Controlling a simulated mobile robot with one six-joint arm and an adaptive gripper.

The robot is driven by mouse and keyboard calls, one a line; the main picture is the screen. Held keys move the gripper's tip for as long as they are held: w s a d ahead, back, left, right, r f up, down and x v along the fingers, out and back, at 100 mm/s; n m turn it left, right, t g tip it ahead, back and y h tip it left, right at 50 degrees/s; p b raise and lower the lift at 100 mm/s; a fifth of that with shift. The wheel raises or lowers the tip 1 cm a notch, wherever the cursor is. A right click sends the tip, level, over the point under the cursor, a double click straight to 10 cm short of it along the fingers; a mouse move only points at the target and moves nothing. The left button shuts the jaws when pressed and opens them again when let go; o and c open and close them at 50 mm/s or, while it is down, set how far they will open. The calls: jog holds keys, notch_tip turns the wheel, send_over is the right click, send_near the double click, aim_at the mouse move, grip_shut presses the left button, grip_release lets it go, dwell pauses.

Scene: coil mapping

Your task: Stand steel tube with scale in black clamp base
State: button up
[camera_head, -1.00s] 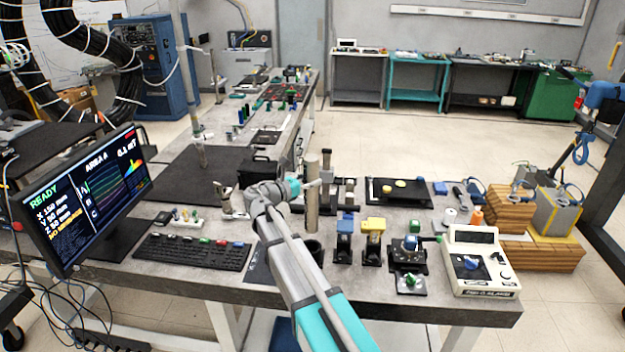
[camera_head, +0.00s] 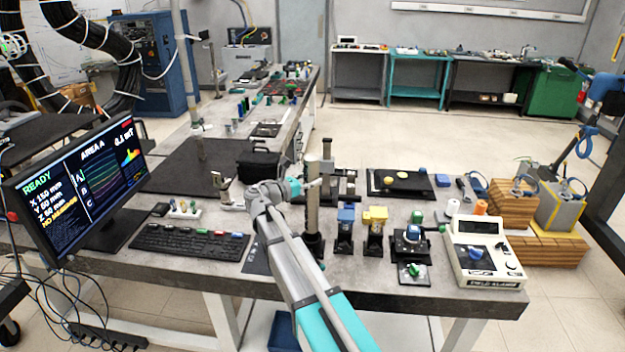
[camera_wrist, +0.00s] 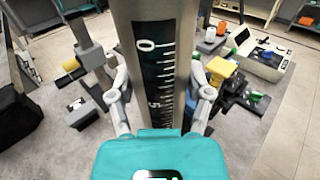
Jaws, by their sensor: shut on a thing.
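The steel tube (camera_head: 312,190) stands upright in the head view, above the near table. In the wrist view the tube (camera_wrist: 120,25) fills the middle, its dark scale strip with white marks facing the camera. My gripper (camera_wrist: 161,95) is shut on the tube, one finger on each side; in the head view it (camera_head: 303,186) is at the tube's upper part. The black clamp base (camera_head: 315,242) is at the tube's lower end, partly behind my arm. The tube's bottom meets its dark top in the picture; I cannot tell how deep it sits.
Right of the base stand a blue-topped block (camera_head: 345,222), a yellow-topped block (camera_head: 374,225) and a white meter (camera_head: 484,250). A keyboard (camera_head: 190,242) and monitor (camera_head: 80,190) are on the left. A dark mat (camera_head: 190,178) has bare room.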

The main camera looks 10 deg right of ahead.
aim_at(306, 198)
jog(key=shift+f+b, duration=3)
jog(key=shift+f, duration=0.2)
jog(key=o, duration=1.3)
jog(key=shift+c, duration=0.2)
jog(key=shift+o, duration=0.4)
jog(key=shift+s+a, duration=0.1)
jog(key=shift+a, duration=0.05)
jog(key=v, duration=1.1)
jog(key=shift+a, duration=0.3)
jog(key=shift+s+d, duration=0.1)
jog(key=shift+s, duration=0.1)
